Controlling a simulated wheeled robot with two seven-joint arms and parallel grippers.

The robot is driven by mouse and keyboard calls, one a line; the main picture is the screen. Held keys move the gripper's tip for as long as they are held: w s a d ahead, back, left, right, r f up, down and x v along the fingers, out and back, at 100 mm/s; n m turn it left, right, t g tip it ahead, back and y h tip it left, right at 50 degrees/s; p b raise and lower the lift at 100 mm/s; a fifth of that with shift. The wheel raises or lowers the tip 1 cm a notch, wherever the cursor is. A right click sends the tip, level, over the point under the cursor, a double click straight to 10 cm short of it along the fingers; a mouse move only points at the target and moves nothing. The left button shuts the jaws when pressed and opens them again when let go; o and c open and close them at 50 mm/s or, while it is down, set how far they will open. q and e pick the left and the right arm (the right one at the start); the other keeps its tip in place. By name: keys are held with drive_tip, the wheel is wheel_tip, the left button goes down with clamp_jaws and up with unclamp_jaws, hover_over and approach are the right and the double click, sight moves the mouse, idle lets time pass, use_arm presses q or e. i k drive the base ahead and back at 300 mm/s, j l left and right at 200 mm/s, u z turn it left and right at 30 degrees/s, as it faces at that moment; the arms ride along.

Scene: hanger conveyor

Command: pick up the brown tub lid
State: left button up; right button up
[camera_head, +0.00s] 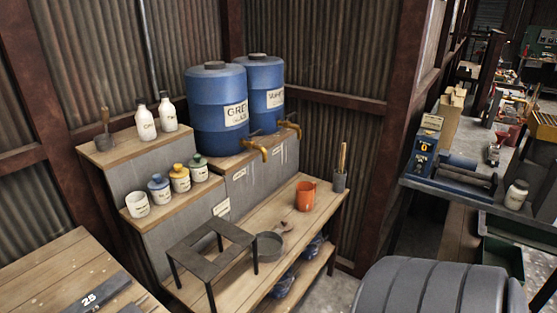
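A small brown piece (286,228), which looks like the brown tub lid, lies on the wooden bench top (318,226). It is between the grey round pan (269,246) and the orange mug (306,196). It is small in the view, so its exact shape is hard to tell. A white tub (137,204) with an open top and no lid stands on the wooden step to the left. Neither of my grippers is in view.
A dark metal stand (212,251) is on the bench, left of the pan. Two blue barrels (217,112) with brass taps (257,150) stand behind. A grey cup holding a stick (340,180) is at the bench's right end. A large grey ribbed shape (435,290) fills the bottom right.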

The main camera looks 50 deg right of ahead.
sight(287, 225)
drive_tip(key=z, duration=1.7)
